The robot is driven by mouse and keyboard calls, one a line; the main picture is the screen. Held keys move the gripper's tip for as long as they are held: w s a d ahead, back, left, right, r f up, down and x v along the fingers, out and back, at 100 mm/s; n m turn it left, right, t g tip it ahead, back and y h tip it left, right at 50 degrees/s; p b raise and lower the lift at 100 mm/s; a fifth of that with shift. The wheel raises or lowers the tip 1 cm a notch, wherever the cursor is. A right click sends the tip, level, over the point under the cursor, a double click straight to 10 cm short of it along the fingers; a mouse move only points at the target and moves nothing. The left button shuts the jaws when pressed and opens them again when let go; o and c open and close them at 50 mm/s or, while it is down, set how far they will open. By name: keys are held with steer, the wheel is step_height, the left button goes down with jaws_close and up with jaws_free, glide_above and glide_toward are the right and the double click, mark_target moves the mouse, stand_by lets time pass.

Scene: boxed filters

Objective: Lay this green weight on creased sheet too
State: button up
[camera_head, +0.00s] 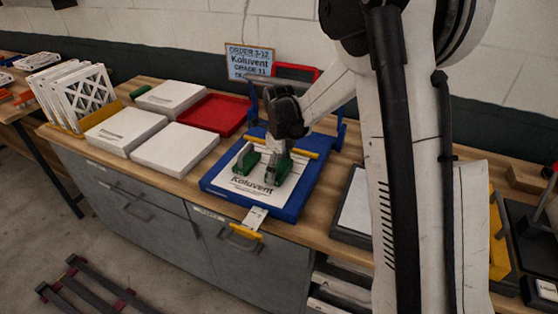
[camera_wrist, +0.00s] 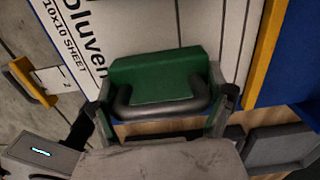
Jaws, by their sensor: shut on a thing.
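A white printed sheet (camera_head: 238,188) lettered "Koluvent" lies in a blue frame (camera_head: 311,187). My gripper (camera_head: 273,171) is over the sheet and shut on a green weight (camera_wrist: 155,74) with a dark bar handle. That weight also shows in the head view (camera_head: 283,167), partly hidden by the gripper. I cannot tell whether it touches the sheet. A second green weight (camera_head: 246,159) is on the sheet just to the left of my gripper.
White boxes (camera_head: 176,149) and a red tray (camera_head: 212,114) stand left of the frame. Pleated filters (camera_head: 78,92) stand at the far left. A sign (camera_head: 249,61) stands behind. A dark tray (camera_head: 353,206) lies to the right. A yellow bar (camera_head: 302,152) crosses the frame's back.

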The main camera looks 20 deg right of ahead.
steer(key=shift+f, duration=0.1)
steer(key=o, duration=1.8)
steer(key=shift+c, duration=0.2)
step_height(320, 180, up, 12)
steer(key=shift+s+r+b, duration=0.1)
steer(key=shift+r+b, duration=0.05)
steer(key=shift+b, duration=0.2)
steer(key=s+r+n+t, duration=0.3)
steer(key=s+r+n, duration=0.5)
steer(key=s+n, duration=0.45)
steer(key=s+f+n+t, duration=0.2)
steer(key=s+n+t, duration=0.2)
steer(key=s+n, duration=0.9)
steer(key=s, duration=0.4)
steer(key=shift+s+f, duration=0.3)
